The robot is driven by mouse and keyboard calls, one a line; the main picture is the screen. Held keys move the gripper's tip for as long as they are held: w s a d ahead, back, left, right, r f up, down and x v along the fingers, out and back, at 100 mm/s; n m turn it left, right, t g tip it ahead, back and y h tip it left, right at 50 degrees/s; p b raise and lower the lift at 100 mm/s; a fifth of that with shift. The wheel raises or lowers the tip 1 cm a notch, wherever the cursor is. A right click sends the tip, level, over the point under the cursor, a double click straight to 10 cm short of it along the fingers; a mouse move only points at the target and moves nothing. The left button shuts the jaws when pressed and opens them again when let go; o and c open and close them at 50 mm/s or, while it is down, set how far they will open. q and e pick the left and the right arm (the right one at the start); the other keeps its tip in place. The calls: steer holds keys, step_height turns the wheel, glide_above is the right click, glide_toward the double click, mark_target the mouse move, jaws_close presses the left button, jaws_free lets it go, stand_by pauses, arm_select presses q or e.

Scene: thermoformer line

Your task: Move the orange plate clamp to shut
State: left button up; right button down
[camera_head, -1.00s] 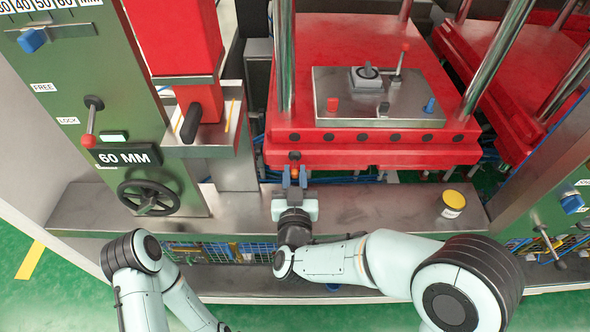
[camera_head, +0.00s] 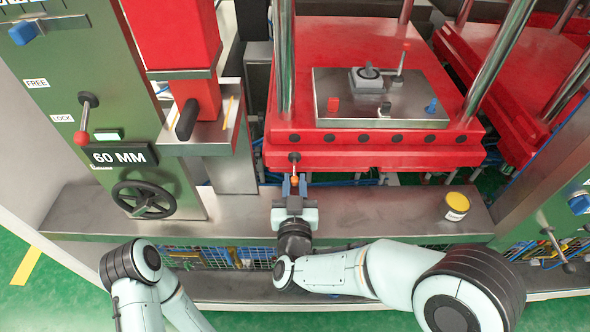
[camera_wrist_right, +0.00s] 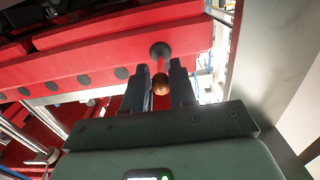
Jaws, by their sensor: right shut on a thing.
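The orange plate clamp shows as a short red stem with an orange ball knob (camera_head: 295,181) on the front edge of the red press plate (camera_head: 350,157). In the right wrist view, the knob (camera_wrist_right: 161,84) hangs below a dark round pivot, between the two fingers. My right gripper (camera_head: 294,185) is shut on the knob, in front of the plate and above the steel ledge. In the wrist view the right gripper (camera_wrist_right: 158,88) has a finger on each side of the knob. My left arm is at the lower left, with its gripper out of view.
A steel ledge (camera_head: 370,213) runs below the plate, with a yellow-topped can (camera_head: 456,206) on its right. A green panel (camera_head: 60,90) with a black handwheel (camera_head: 143,200) and a 60 MM display (camera_head: 119,155) stands left. A steel control box (camera_head: 375,100) sits on the plate.

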steer(key=shift+w+f+b, duration=0.15)
steer(key=shift+f+b, duration=0.8)
steer(key=shift+f, duration=0.25)
steer(key=shift+w+f+b, duration=0.25)
steer(key=shift+f+b, duration=0.2)
steer(key=shift+f, duration=0.05)
steer(key=shift+w+f+b, duration=0.25)
steer(key=shift+f+b, duration=0.15)
steer(key=shift+f, duration=0.05)
steer(key=c, duration=1.3)
jaws_free()
steer(key=shift+w+f, duration=0.15)
steer(key=shift+c, duration=0.2)
steer(key=o, duration=0.5)
